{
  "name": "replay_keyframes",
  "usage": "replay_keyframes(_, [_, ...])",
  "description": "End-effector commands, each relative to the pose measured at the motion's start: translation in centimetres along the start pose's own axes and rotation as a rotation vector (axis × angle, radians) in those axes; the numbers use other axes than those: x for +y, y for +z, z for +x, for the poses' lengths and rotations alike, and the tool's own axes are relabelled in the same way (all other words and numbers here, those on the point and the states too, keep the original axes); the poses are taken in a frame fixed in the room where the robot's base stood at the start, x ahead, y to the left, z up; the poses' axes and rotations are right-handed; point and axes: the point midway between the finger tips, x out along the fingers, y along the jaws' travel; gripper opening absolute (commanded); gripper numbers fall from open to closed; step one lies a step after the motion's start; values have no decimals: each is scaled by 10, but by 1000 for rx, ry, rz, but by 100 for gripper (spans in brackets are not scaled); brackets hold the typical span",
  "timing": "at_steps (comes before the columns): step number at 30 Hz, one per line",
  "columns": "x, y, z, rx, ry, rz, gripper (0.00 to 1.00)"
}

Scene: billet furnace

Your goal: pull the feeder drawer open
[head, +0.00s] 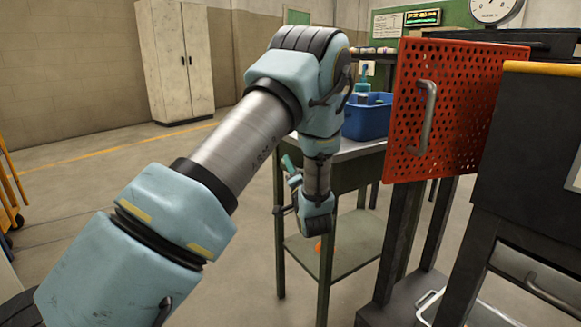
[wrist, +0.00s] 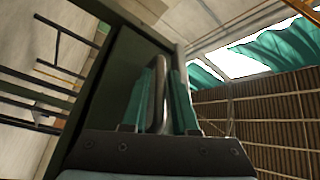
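A dark green panel (wrist: 122,70) with a curved metal handle (wrist: 159,92) fills the middle of the wrist view; it looks like the feeder drawer's front. The teal fingers of my gripper (wrist: 158,112) stand close on either side of this handle and appear shut on it. In the head view my gripper (head: 290,185) is at the left side of the dark green table (head: 350,182). My arm hides most of that side, so the drawer front and its handle cannot be made out there. I see no clear gap showing the drawer pulled out.
A blue bin (head: 366,120) stands on the table. Right of it are a red perforated door (head: 455,105) with a handle and a black cabinet (head: 530,150). A pale locker (head: 175,62) stands at the back. The floor left of the table is clear.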

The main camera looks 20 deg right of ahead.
Motion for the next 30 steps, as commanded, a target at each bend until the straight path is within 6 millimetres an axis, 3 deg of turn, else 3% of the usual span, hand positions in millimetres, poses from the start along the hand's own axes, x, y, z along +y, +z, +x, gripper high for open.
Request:
replay_keyframes(2, [0,0,0,0,0,0,25])
replay_keyframes(9, [0,0,0,0,0,0,0])
replay_keyframes(30, [0,0,-1,0,1,0,0])
